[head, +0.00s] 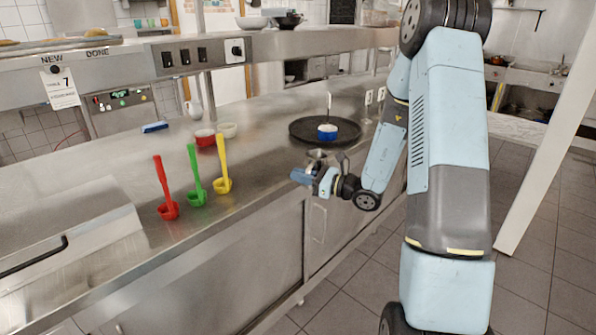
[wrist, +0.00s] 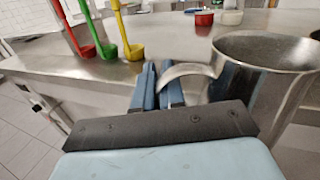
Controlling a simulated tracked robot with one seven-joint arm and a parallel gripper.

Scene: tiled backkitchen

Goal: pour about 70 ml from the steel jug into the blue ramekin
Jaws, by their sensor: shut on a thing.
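The blue ramekin (head: 327,134) stands on a dark round tray (head: 296,130) on the steel counter; I cannot make it out in the wrist view. The steel jug (wrist: 262,88) is large at the right of the wrist view, looking about upright, with its open rim showing. In the head view only a small part of the jug (head: 317,155) shows above my gripper (head: 302,177), near the counter's front edge. In the wrist view my gripper (wrist: 158,88) is shut on the jug's curved handle (wrist: 184,70). The liquid level inside is hidden.
Red (head: 168,209), green (head: 196,194) and yellow (head: 222,184) ladles stand along the counter to the left. A shelf (head: 290,44) runs above the counter.

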